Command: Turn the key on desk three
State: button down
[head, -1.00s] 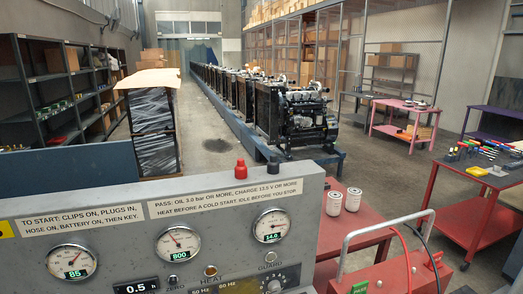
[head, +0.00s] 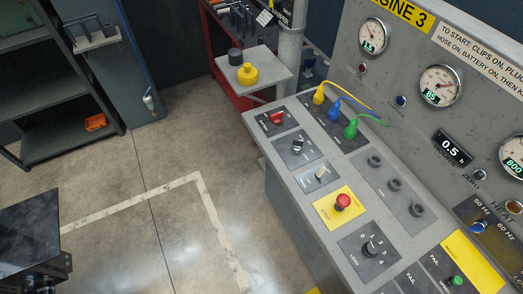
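The desk (head: 258,140) marked with a yellow ENGINE 3 sign (head: 403,12) stands on the right in the head view. Its sloped top has a red rotary knob (head: 277,118) near the far corner. Below that is a plate with a small black and silver switch (head: 298,144), which may be the key; it is too small to be sure. A pale lever or toggle (head: 321,173) sits on the plate below. A red mushroom button (head: 343,201) on a yellow plate and a black LOAD knob (head: 370,248) follow. My gripper is not in view.
Dark shelves (head: 65,140) are at left. The floor (head: 180,215) before the desk is clear.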

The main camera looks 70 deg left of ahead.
aim_at(297, 145)
jog(key=u, duration=2.1)
jog(key=k+j, duration=0.05)
